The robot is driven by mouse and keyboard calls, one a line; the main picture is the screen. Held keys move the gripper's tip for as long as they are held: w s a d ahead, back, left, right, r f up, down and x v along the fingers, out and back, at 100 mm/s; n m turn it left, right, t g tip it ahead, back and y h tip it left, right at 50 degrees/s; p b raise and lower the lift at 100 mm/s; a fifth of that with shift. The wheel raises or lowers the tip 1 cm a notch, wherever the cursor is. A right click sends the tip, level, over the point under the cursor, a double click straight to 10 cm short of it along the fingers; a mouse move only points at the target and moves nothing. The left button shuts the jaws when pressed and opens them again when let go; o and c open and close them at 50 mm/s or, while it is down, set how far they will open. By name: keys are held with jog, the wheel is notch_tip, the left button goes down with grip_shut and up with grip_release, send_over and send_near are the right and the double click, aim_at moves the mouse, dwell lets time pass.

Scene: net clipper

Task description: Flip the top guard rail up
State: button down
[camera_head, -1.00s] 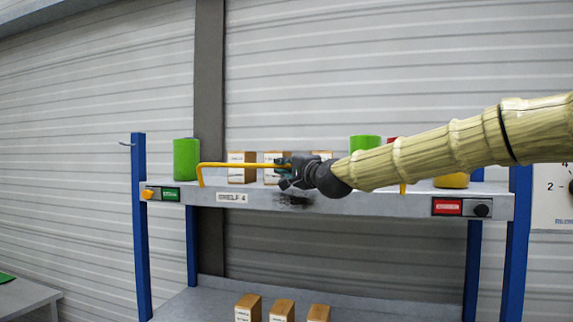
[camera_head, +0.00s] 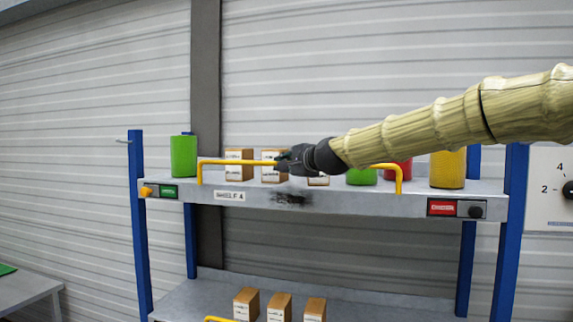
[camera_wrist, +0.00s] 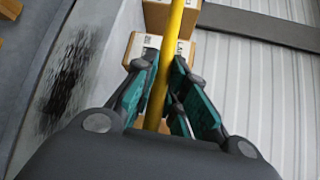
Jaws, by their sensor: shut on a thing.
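The top guard rail (camera_head: 235,162) is a yellow bar along the front edge of the upper shelf, its crossbar level and above the shelf edge. Both bent ends reach down to the edge. My gripper (camera_head: 281,164) is at the middle of the rail. In the wrist view, the two teal-padded fingers of my gripper (camera_wrist: 166,65) are either side of the yellow rail (camera_wrist: 174,22), shut on it. My gripper hides a short stretch of the rail in the head view.
The upper shelf (camera_head: 340,201) bears brown boxes (camera_head: 238,160), a green can (camera_head: 184,157), a red can (camera_head: 398,172) and a yellow can (camera_head: 447,168) behind the rail. Blue posts (camera_head: 139,230) stand at the sides. A lower shelf (camera_head: 190,303) holds more boxes.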

jog(key=c, duration=1.5)
grip_release()
jog(key=shift+w, duration=0.2)
jog(key=shift+o, duration=0.2)
jog(key=shift+s, duration=0.15)
jog(key=v, duration=1.2)
jog(key=shift+d+f, duration=0.1)
jog(key=shift+f, duration=0.05)
